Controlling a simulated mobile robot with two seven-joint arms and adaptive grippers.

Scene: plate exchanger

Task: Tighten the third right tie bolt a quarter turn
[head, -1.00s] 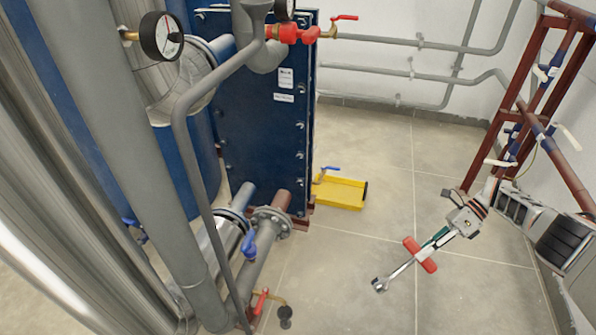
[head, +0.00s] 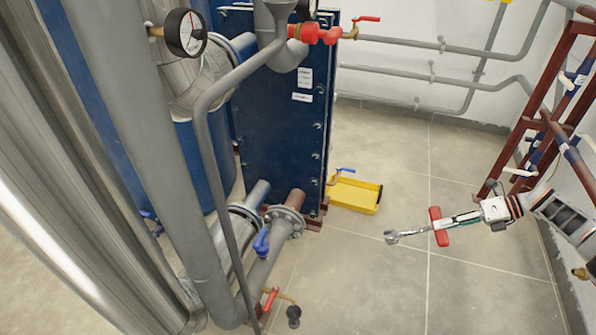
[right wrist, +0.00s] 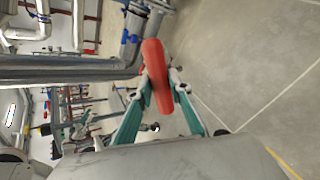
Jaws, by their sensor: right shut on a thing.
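The blue plate exchanger (head: 275,120) stands at centre left in the head view, with tie bolts down its right edge; one of them is a right tie bolt (head: 317,155). I cannot tell for sure which one counts as the third. My right gripper (head: 450,223) is shut on a wrench with a red crosswise handle (head: 439,227) and a metal jaw end (head: 391,237). The wrench points left, clear of the exchanger and right of its bolts. In the right wrist view the red handle (right wrist: 157,77) sits between the teal fingers. My left gripper is not in view.
A yellow tray (head: 352,194) lies on the floor at the exchanger's foot. Grey pipes (head: 205,160) and a gauge (head: 186,32) stand in front at left. A brown pipe rack (head: 540,110) is near my right arm. Open tiled floor lies between.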

